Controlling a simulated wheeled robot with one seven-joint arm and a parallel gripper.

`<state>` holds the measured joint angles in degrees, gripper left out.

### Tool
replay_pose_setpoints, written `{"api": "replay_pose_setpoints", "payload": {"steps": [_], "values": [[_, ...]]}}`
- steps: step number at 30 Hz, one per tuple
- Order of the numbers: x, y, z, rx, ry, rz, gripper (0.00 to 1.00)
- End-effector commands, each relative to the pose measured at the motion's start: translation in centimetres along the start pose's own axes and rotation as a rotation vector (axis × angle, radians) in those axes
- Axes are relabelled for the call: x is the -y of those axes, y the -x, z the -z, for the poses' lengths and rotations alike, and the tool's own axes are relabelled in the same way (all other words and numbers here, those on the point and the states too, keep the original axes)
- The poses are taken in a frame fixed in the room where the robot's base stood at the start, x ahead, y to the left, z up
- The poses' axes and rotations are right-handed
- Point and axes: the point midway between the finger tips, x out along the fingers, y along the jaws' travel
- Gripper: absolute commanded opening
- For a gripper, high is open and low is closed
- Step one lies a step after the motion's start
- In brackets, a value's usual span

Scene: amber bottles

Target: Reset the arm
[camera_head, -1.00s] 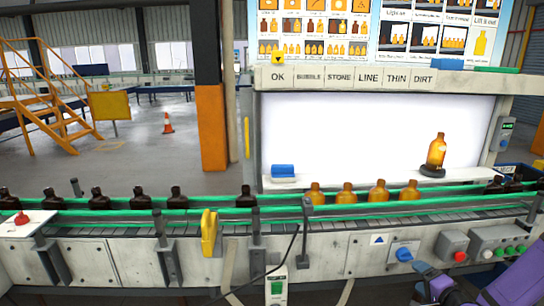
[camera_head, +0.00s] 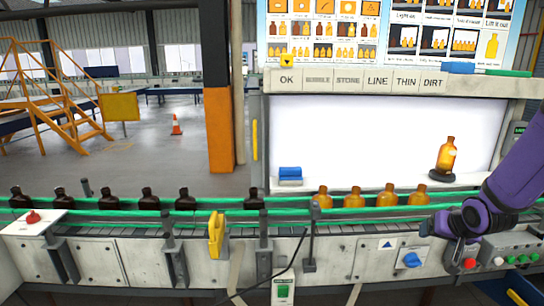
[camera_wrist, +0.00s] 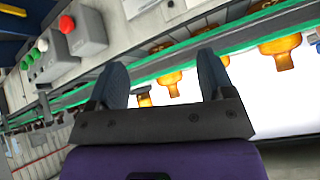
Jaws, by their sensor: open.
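My gripper (camera_wrist: 162,76) is open in the wrist view, its two dark fingers wide apart. No bottle is held between them; amber bottles on the line show beyond and beside them. In the head view my purple arm reaches in from the right, in front of the conveyor (camera_head: 130,226) and near the button boxes. Several amber bottles (camera_head: 355,197) stand upright on the conveyor in front of the lit panel (camera_head: 350,135). Another amber bottle (camera_head: 446,156) stands on a dark round base at the panel's right.
Several dark bottles (camera_head: 147,198) stand along the left of the conveyor. A red button (camera_head: 470,264) and a blue knob (camera_head: 411,260) are on the front side. A yellow part (camera_head: 216,235) and posts rise at the front rail.

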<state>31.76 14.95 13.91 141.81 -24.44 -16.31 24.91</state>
Motion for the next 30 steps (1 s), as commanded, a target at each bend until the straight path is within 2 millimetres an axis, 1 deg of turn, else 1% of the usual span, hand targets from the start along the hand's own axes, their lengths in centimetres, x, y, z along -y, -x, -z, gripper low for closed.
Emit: {"api": "replay_pose_setpoints", "payload": {"steps": [1,6,10,14,18,20,21,23,24,30], "values": [[0.6,1.5,0.6,-0.002,0.027,-0.021,0.75],[2.1,6.0,1.4,0.024,0.095,-0.088,0.75],[3.4,9.7,1.6,0.043,0.135,-0.126,0.75],[4.6,13.5,1.3,0.065,0.166,-0.15,0.75],[5.8,17.6,0.5,0.088,0.193,-0.16,0.75],[6.3,19.4,-0.1,0.1,0.203,-0.158,0.75],[6.7,20.5,-0.4,0.107,0.21,-0.155,0.75],[7.2,22.3,-1.1,0.12,0.22,-0.148,0.75],[7.5,23.4,-1.6,0.128,0.226,-0.141,0.75],[8.6,28.9,-4.6,0.175,0.262,-0.086,0.75]]}}
